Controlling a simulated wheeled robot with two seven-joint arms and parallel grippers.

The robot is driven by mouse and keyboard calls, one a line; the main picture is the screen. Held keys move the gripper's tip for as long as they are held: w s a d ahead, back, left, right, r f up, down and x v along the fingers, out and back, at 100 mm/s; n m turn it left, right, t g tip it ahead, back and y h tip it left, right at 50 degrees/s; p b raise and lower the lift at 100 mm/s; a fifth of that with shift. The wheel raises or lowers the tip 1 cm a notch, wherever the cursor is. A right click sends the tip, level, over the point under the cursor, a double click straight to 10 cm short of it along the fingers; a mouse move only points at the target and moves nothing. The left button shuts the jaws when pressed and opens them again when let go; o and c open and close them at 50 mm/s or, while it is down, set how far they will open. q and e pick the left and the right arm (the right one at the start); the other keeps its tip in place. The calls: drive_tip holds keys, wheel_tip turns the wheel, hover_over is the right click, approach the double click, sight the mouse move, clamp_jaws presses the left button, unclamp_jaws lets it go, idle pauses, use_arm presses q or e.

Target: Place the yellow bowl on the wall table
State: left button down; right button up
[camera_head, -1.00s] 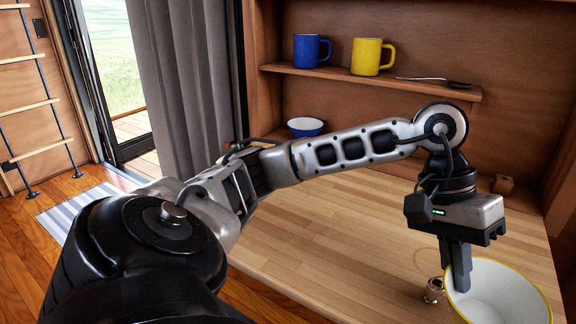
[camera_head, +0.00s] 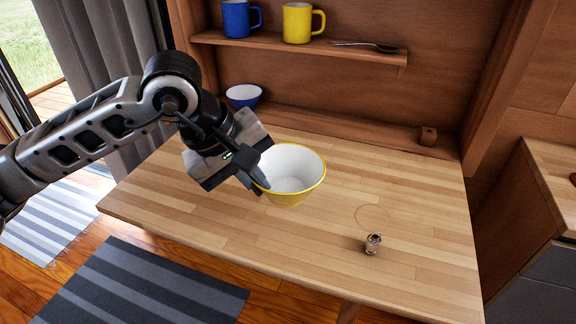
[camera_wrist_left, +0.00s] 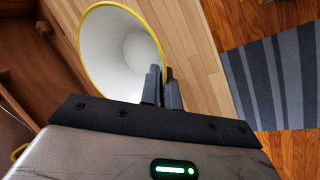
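The yellow bowl (camera_head: 292,172), white inside with a yellow rim, is over the left-middle of the wooden wall table (camera_head: 330,245) in the head view. My left gripper (camera_head: 259,182) reaches it from the left and is shut on its near-left wall. In the left wrist view, the fingers (camera_wrist_left: 161,86) are close together at the rim of the bowl (camera_wrist_left: 115,50). The bowl looks slightly tilted. I cannot tell whether its base touches the table. My right gripper is not in view.
A small metal object (camera_head: 373,244) stands on the table's front right. A blue bowl (camera_head: 243,95) is at the back left. A blue mug (camera_head: 236,18), yellow mug (camera_head: 298,22) and spoon (camera_head: 365,45) are on the shelf. The table's right part is mostly clear.

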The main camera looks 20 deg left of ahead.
use_arm(q)
drive_tip(key=shift+w+d+r+n, duration=0.15)
drive_tip(key=shift+r+n, duration=0.35)
drive_tip(key=shift+r, duration=0.25)
drive_tip(key=shift+w+y+p, duration=0.2)
drive_tip(key=shift+y+p, duration=0.1)
drive_tip(key=shift+p, duration=0.05)
drive_tip(key=shift+n, duration=0.3)
drive_tip(key=w+a+f, duration=0.1)
drive_tip(key=w+f, duration=0.2)
drive_tip(key=w, duration=0.1)
drive_tip(key=w+f+p, duration=0.1)
drive_tip(key=w+f, duration=0.1)
drive_tip(key=w, duration=0.2)
drive_tip(key=w+a+f, duration=0.1)
drive_tip(key=w+f, duration=0.2)
drive_tip(key=w, duration=0.1)
drive_tip(key=shift+a+f, duration=0.35)
drive_tip(key=shift+w+a+f, duration=0.15)
drive_tip(key=shift+w+f, duration=0.5)
drive_tip(key=shift+f, duration=0.05)
wheel_tip(320, 180, down, 3)
drive_tip(key=shift+p, duration=0.5)
drive_tip(key=c, duration=2.1)
unclamp_jaws()
drive_tip(key=shift+f, duration=0.2)
drive_tip(key=o, duration=0.5)
drive_tip(key=shift+c, duration=0.2)
drive_tip(key=shift+r, duration=0.1)
